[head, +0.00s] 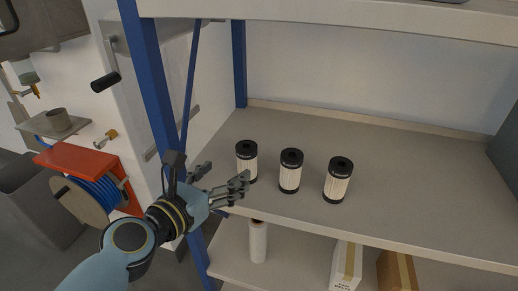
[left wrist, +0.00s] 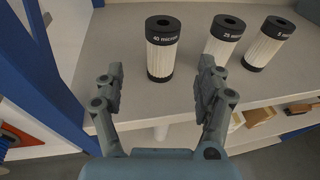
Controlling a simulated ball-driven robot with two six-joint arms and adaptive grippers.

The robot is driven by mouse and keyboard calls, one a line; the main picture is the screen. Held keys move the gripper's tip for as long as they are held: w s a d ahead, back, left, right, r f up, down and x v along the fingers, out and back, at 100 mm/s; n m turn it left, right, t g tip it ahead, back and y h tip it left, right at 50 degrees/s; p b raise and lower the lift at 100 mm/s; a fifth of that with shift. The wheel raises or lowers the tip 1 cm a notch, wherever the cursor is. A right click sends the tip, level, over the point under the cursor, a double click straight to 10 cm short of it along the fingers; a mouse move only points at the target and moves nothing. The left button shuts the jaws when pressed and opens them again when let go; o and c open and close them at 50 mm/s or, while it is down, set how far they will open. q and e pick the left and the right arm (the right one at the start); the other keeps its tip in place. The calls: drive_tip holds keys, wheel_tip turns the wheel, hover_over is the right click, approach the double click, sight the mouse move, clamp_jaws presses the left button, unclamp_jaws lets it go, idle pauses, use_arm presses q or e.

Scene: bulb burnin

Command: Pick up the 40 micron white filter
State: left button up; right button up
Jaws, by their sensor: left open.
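Three white pleated filters with black end caps stand upright in a row on the shelf. The 40 micron white filter (left wrist: 162,55) is the leftmost in the left wrist view, its label legible on the top cap; it is also leftmost in the head view (head: 247,162). The 25 micron filter (left wrist: 221,42) stands right of it, also in the head view (head: 291,171). A third filter (left wrist: 267,45), label partly legible, is rightmost, also in the head view (head: 338,181). My left gripper (head: 222,179) is open and empty at the shelf's front edge, its fingers pointing toward the 40 micron filter, apart from it.
The grey shelf (head: 420,190) is clear behind and right of the filters. A blue post (head: 150,75) stands left of it. On the lower shelf are a white cylinder (head: 258,242) and boxes (head: 346,266). A hose reel (head: 85,190) is at left.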

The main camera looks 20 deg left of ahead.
sight(241, 164)
use_arm(q)
drive_tip(key=x, duration=0.3)
drive_tip(key=b+x, duration=0.1)
drive_tip(key=x, duration=0.5)
drive_tip(key=shift+w+d+f, duration=0.2)
drive_tip(key=shift+f, duration=0.15)
drive_tip(key=shift+s+r, duration=0.1)
drive_tip(key=shift+c, duration=0.8)
drive_tip(key=c, duration=1.2)
